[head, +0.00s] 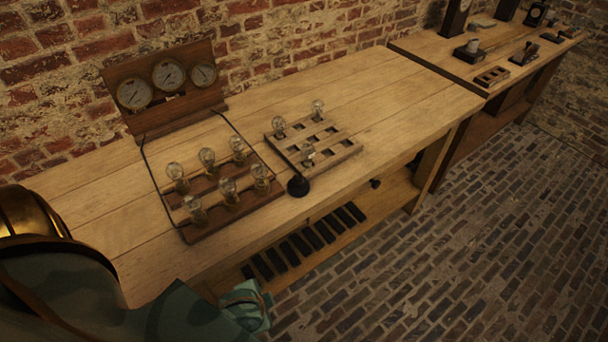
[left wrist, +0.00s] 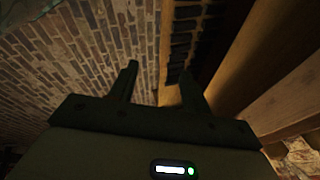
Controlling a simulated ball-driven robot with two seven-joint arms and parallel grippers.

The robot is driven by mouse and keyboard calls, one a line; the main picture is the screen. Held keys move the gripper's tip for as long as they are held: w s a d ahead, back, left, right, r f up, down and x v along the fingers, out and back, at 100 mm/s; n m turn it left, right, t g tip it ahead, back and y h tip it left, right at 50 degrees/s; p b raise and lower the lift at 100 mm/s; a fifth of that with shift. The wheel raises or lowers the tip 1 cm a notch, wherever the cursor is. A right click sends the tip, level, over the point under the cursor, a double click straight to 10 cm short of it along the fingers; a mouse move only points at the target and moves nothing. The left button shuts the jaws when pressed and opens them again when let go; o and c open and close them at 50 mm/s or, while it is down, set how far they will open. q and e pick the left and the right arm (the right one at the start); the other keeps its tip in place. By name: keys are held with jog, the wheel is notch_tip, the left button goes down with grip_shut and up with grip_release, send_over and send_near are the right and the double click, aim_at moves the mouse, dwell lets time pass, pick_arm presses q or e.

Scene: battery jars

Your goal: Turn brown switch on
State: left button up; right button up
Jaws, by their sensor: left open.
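I cannot clearly make out a brown switch in either view. A round black knob-like piece (head: 298,186) sits at the front edge of the near bench, between the bulb board and the slotted tray. My left arm comes in at the lower left of the head view, its teal end low in front of the bench; its fingers do not show clearly there. In the left wrist view my left gripper (left wrist: 160,88) is open and empty, with its two dark fingers apart. My right gripper is not in view.
The near bench (head: 400,95) carries a wooden bulb board (head: 250,204), a gauge panel (head: 190,106) and a slotted wooden tray (head: 340,148) with glass bulbs. Several dark bars lie on its lower shelf. A second bench (head: 440,48) holds small devices. The brick floor (head: 480,230) is clear.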

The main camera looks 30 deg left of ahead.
pick_arm(q)
jog(key=w+d+r+m+t+h+b, duration=0.15)
jog(key=w+d+r+m, duration=0.25)
jog(key=w+r, duration=0.85)
notch_tip(320, 180, up, 18)
jog(key=r+m+g, duration=0.1)
jog(key=m+g, duration=0.5)
jog(key=m, duration=0.3)
send_over(298, 176)
notch_tip(298, 176, down, 17)
jog(key=b, duration=1)
jog(key=shift+r, duration=0.2)
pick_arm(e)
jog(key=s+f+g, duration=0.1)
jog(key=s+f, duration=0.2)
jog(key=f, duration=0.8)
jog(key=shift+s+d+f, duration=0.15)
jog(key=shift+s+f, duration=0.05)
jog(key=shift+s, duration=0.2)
pick_arm(q)
jog(key=shift+r, duration=0.1)
jog(key=c, duration=1)
